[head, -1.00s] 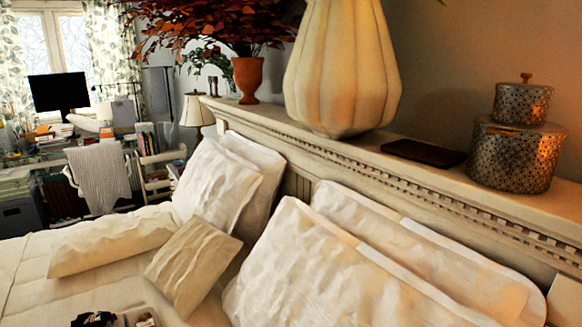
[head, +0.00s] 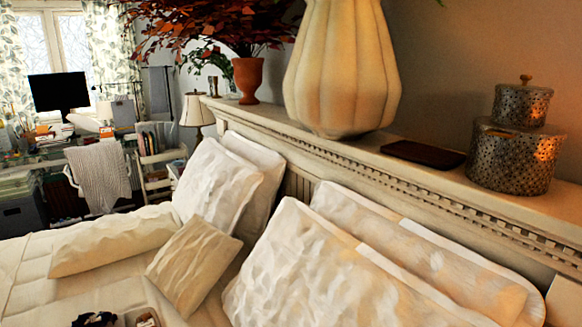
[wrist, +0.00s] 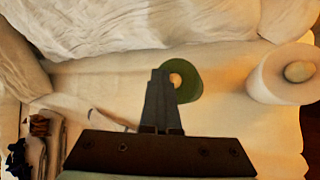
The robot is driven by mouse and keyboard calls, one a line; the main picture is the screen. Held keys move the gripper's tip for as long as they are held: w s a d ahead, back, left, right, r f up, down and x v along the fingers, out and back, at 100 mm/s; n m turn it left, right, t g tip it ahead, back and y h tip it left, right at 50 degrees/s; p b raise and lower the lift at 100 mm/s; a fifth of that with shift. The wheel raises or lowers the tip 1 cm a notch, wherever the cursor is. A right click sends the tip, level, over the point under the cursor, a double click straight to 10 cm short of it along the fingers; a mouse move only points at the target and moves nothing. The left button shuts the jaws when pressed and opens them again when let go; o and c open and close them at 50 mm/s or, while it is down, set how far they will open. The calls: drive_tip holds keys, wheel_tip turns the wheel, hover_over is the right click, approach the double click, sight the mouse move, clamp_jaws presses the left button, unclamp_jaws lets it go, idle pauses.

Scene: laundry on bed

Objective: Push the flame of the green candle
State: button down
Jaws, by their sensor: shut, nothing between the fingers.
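In the wrist view, the green candle (wrist: 190,88) stands near the middle, seen from above. A small pale orange spot, which looks like its flame (wrist: 175,79), shows on its top. My gripper (wrist: 161,73) is shut and empty. Its fingertips overlap the candle's left side in the picture, just left of the bright spot. I cannot tell whether they touch it or how high above it they are. The fingers hide part of the candle's left side. Neither the candle nor my gripper shows in the head view.
A white candle-like cylinder (wrist: 268,84) stands right of the green candle. Pale bedding (wrist: 120,38) lies along the top of the wrist view, and small dark and brown items (wrist: 40,126) lie at left. The head view shows pillows (head: 310,270) against a headboard with a ledge (head: 440,186).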

drive_tip(key=shift+s+f, duration=0.15)
drive_tip(key=shift+f, duration=0.05)
wheel_tip(320, 180, up, 6)
drive_tip(key=p, duration=0.6)
drive_tip(key=shift+w+r, duration=0.2)
